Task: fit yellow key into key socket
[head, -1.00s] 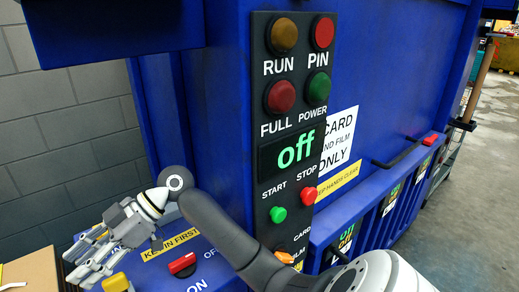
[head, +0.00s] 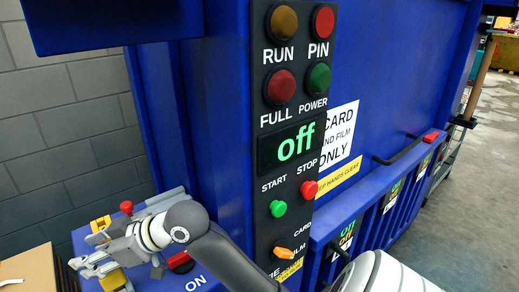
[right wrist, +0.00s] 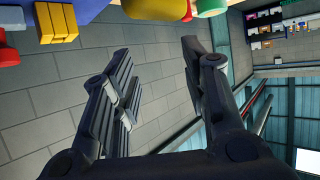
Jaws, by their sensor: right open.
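My right gripper (head: 88,262) reaches over the blue ledge at the lower left of the head view, fingers pointing left. In the right wrist view its two fingers (right wrist: 155,55) stand apart with nothing between them. A yellow piece (head: 100,228) shows just behind the gripper, and another yellow piece (head: 115,281) just in front of it. I cannot tell which is the key. A ridged yellow block (right wrist: 57,22) shows at the upper left of the wrist view, apart from the fingers. The key socket cannot be made out. My left gripper is out of view.
The control panel (head: 285,232) stands right of the gripper, its display reading "off". A red knob (head: 127,207) rises behind the gripper. A red switch (head: 181,261) sits close beside my wrist. A cardboard box (head: 28,268) is at the lower left.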

